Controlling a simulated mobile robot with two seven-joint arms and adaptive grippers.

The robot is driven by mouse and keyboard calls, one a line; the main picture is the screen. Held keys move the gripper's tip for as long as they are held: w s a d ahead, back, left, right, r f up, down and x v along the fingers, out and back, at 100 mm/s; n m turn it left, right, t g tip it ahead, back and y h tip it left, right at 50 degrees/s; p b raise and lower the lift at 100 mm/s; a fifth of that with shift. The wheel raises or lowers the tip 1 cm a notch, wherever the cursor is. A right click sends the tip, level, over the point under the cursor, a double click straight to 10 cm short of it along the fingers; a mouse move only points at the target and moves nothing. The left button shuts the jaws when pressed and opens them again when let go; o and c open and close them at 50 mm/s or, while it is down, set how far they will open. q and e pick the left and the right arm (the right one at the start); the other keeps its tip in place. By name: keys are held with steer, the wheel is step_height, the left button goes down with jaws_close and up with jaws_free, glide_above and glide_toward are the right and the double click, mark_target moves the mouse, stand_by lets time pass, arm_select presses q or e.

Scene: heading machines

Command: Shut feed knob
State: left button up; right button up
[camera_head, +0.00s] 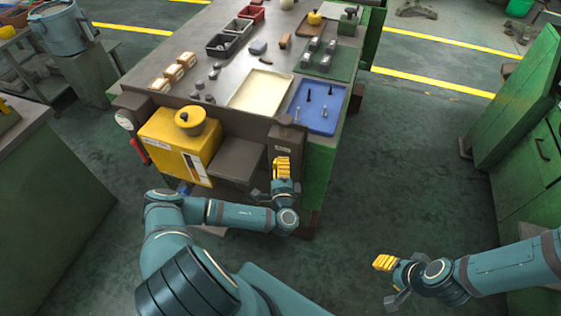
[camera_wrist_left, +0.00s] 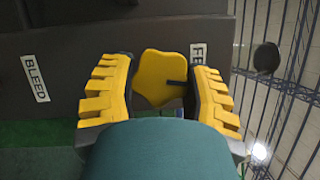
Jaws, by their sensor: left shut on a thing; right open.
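The feed knob (camera_wrist_left: 155,75) is a yellow lobed knob with a short black mark near its right edge in the left wrist view. It is on a dark panel, beside a white label (camera_wrist_left: 197,52) of which only "FE" shows. My left gripper (camera_head: 282,166) is at the front of the bench, and its yellow fingers also show in the left wrist view (camera_wrist_left: 160,80), shut on the knob from both sides. In the head view the gripper hides the knob. My right gripper (camera_head: 384,263) is open and empty over the floor at the lower right.
A white "BLEED" label (camera_wrist_left: 35,78) is further left on the same panel. A yellow box with a round top (camera_head: 180,140) sits left of my left gripper. A blue tray (camera_head: 318,106) lies above it on the bench. Green cabinets (camera_head: 530,130) stand right, with open floor between.

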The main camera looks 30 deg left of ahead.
arm_select(q)
steer(key=shift+r+n+g+p, duration=0.1)
steer(key=shift+n+g+p, duration=0.2)
steer(key=shift+n+p, duration=0.65)
steer(key=shift+n, duration=0.25)
steer(key=o, duration=1.2)
steer(key=v, duration=1.2)
steer(key=shift+r, duration=0.15)
